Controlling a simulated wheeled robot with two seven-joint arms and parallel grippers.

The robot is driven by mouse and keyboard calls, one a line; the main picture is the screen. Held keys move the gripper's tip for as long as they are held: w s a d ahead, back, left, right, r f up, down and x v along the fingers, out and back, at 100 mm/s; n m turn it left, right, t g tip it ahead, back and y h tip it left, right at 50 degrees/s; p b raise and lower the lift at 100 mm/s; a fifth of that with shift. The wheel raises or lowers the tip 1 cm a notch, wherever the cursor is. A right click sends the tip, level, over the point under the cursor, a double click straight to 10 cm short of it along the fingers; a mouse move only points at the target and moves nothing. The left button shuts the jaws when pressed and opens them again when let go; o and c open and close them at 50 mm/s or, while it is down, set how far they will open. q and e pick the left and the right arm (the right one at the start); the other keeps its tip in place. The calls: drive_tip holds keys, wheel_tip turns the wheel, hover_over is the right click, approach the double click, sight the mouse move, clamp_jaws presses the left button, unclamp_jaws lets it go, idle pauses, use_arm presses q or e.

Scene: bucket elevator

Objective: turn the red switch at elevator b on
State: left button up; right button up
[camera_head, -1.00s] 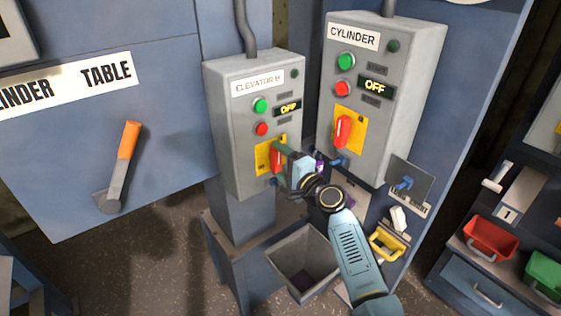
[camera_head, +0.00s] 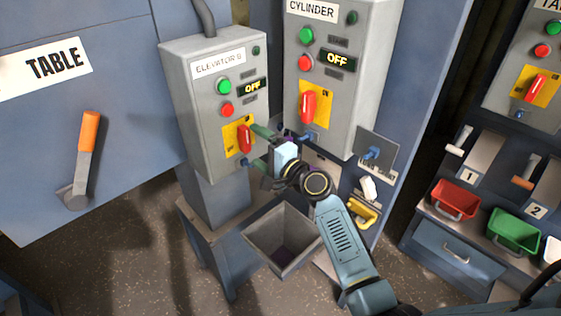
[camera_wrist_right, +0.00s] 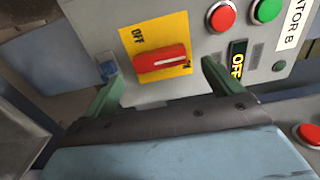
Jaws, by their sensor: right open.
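The grey Elevator B box (camera_head: 185,75) hangs left of centre, with its display (camera_head: 252,86) reading OFF. Its red switch (camera_head: 244,138) sits on a yellow plate (camera_head: 231,147) low on the front. In the right wrist view the red switch (camera_wrist_right: 160,59) lies along the plate (camera_wrist_right: 133,40), near the word OFF. My right gripper (camera_head: 257,146) is open just in front of the switch. In the right wrist view its two green fingers (camera_wrist_right: 160,83) stand to either side of the switch, with no contact visible. My left gripper is not in view.
The Cylinder box (camera_head: 345,110) with its own red switch (camera_head: 308,106) stands close on the right. A grey bin (camera_head: 262,243) is below. An orange-handled lever (camera_head: 88,133) is on the left panel. Red (camera_head: 455,199) and green (camera_head: 513,232) bins are at the right.

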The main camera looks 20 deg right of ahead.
drive_tip(key=v, duration=0.9)
drive_tip(key=s+f+n+g+h+b, duration=0.1)
drive_tip(key=s+f+n+g, duration=0.3)
drive_tip(key=f, duration=0.9)
drive_tip(key=s+f+g+h+b, duration=0.15)
drive_tip(key=s+f, duration=0.35)
drive_tip(key=f, duration=0.7)
drive_tip(key=s+f+n+g+h, duration=0.1)
drive_tip(key=s+f+n+g, duration=0.3)
drive_tip(key=f, duration=0.9)
drive_tip(key=s+f+n+g+h, duration=0.1)
drive_tip(key=s+f+n+g, duration=0.1)
drive_tip(key=s+f, duration=0.4)
drive_tip(key=s+d+f+n+g+b, duration=0.1)
drive_tip(key=s+f+n, duration=0.3)
drive_tip(key=s, duration=1.3)
drive_tip(key=s+d+f+n+g+h+b, duration=0.1)
drive_tip(key=s+f+n+g, duration=0.1)
drive_tip(key=s+f, duration=0.7)
drive_tip(key=s+g, duration=0.1)
drive_tip(key=s, duration=0.1)
drive_tip(key=shift+s+n+h, duration=0.25)
drive_tip(key=shift+n+h, duration=0.1)
drive_tip(key=shift+n, duration=0.05)
